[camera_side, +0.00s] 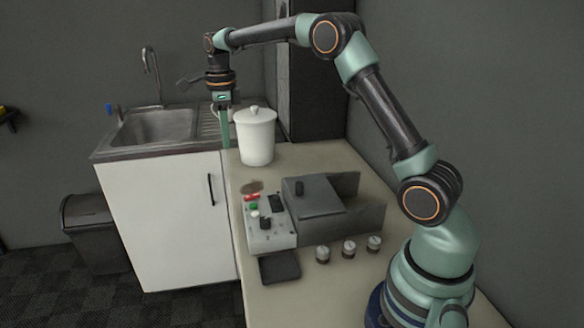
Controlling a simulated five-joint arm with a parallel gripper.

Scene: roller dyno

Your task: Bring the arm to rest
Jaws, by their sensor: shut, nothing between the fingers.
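My gripper (225,128) points straight down at the far left end of the counter, just left of the white lidded canister (256,138). Its fingers are shut with nothing between them. From this view I cannot tell whether the fingertips touch the counter or the canister. My arm is raised and stretched out over the counter from its base at the lower right.
A control box (267,227) with coloured buttons and a dark grey housing (318,200) stand mid-counter. Several small knob-like pieces (349,247) and a dark pad (280,266) lie in front. A sink (160,127) is at left, a bin (90,230) on the floor.

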